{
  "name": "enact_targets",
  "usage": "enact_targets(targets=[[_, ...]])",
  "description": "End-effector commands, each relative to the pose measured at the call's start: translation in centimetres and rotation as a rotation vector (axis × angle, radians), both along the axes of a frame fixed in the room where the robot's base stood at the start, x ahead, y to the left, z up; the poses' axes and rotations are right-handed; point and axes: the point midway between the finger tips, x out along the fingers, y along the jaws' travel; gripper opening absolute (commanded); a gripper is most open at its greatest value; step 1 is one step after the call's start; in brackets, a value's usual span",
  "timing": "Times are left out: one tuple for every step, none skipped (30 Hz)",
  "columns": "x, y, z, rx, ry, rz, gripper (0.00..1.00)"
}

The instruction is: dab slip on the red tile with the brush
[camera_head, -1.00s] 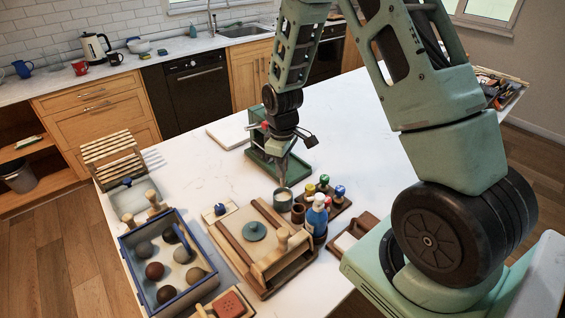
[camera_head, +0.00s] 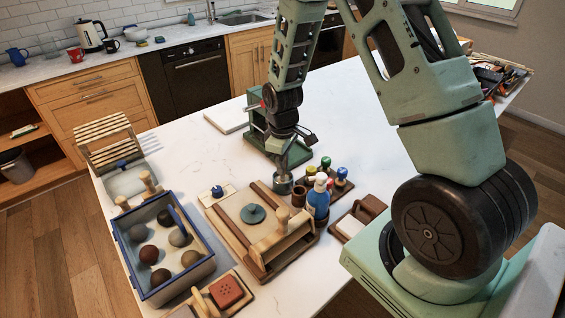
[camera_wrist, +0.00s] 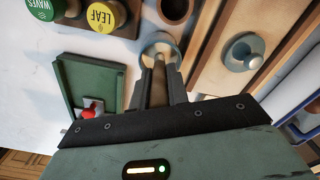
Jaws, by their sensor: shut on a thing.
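My gripper (camera_head: 285,165) is shut on the brush (camera_wrist: 159,82), whose brown handle shows between the fingers in the wrist view. The brush points down into a small grey-teal cup (camera_wrist: 161,42) with pale contents. Its bristle end is hidden. In the head view the cup (camera_head: 283,185) stands on the white table, right below my gripper. A red square piece (camera_head: 226,291) with small dark spots, which looks like the red tile, lies on a wooden holder at the front left. It is well away from my gripper.
A wooden board frame (camera_head: 246,258) with a handled bar lies between the cup and the red piece. A blue-rimmed box (camera_head: 142,292) of balls is left. A blue bottle (camera_head: 318,201) and stamps stand right of the cup; a green stand (camera_head: 275,145) is behind.

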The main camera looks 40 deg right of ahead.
Motion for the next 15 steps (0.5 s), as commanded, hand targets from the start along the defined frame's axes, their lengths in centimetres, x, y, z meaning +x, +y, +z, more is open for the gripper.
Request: enact_targets(targets=[[0.0,0.0,0.0,0.000,0.000,0.000,0.03],[0.0,0.0,0.0,0.000,0.000,0.000,0.03],[0.0,0.0,0.0,0.000,0.000,0.000,0.03],[0.0,0.0,0.0,0.000,0.000,0.000,0.03],[0.0,0.0,0.0,0.000,0.000,0.000,0.03],[0.0,0.0,0.0,0.000,0.000,0.000,0.03],[0.0,0.0,0.0,0.000,0.000,0.000,0.03],[0.0,0.0,0.0,0.000,0.000,0.000,0.03],[0.0,0.0,0.0,0.000,0.000,0.000,0.03],[0.0,0.0,0.0,0.000,0.000,0.000,0.03],[0.0,0.0,0.1,0.000,0.000,0.000,0.03],[0.0,0.0,0.3,0.000,0.000,0.000,0.03],[0.0,0.0,0.5,0.000,0.000,0.000,0.03],[0.0,0.0,0.7,0.000,0.000,0.000,0.03],[0.0,0.0,1.0,0.000,0.000,0.000,0.03]])
